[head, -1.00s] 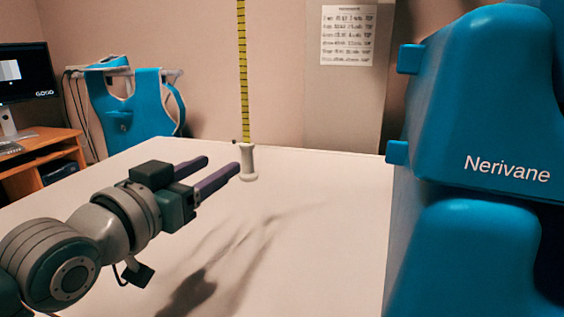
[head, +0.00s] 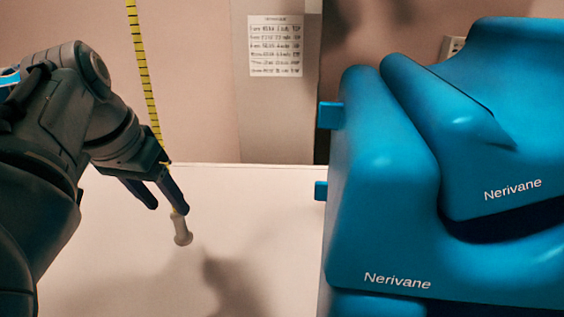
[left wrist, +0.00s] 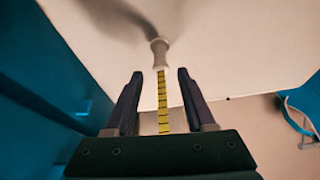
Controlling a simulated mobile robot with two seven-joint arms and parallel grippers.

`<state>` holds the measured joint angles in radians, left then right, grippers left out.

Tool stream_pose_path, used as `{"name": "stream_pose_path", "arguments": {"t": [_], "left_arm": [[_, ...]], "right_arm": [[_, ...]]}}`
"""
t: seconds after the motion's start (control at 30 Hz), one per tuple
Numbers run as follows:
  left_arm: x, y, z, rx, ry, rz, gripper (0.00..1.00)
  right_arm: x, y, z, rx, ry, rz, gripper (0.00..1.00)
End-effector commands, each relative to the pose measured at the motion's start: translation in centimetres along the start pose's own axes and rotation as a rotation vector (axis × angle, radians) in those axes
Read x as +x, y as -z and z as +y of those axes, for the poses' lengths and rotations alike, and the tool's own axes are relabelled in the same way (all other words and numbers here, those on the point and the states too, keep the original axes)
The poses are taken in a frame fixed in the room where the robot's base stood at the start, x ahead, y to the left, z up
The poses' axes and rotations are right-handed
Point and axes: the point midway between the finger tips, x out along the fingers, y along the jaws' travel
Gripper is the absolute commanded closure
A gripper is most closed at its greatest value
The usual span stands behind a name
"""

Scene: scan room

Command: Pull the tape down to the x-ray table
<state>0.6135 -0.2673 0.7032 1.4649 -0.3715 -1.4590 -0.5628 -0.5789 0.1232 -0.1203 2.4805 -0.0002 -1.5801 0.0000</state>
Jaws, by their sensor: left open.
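The yellow tape with black marks (head: 145,75) hangs from above and slants down to the right in the head view. A pale grey spool-shaped handle (head: 182,232) is at its lower end, tilted, in front of the white x-ray table (head: 130,265). My left gripper (head: 168,205) is open just above the handle. In the left wrist view, its two fingers (left wrist: 160,73) stand on either side of the tape (left wrist: 162,105), with the handle (left wrist: 159,52) just past the fingertips. Whether a finger touches the tape is unclear. My right gripper is not in view.
Large blue bodies lettered Nerivane (head: 385,190) fill the right side of the head view, beside the table. A printed sheet (head: 275,45) hangs on the back wall. The table top between the gripper and the blue bodies is clear.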

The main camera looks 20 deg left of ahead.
Motion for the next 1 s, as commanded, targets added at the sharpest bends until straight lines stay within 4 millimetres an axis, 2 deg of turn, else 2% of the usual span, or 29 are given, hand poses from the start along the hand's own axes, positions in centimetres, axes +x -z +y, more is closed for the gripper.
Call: {"name": "stream_pose_path", "arguments": {"t": [0.1, 0.33, 0.5, 0.8, 1.0], "left_arm": [[2.5, -0.1, 0.0, -0.001, -0.001, -0.001, 0.45], [5.6, 0.0, -0.1, -0.001, 0.000, 0.002, 0.45], [6.5, 0.0, -0.1, -0.002, 0.001, 0.003, 0.45], [6.6, 0.1, -0.1, -0.002, 0.002, 0.004, 0.45], [6.6, 0.1, -0.1, -0.002, 0.002, 0.004, 0.68]], "right_arm": [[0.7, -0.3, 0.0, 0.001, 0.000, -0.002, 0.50], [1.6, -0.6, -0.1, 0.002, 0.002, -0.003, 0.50], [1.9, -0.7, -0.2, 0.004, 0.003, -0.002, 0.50], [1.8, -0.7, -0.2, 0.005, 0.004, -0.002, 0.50], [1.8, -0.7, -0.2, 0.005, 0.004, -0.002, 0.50]]}}
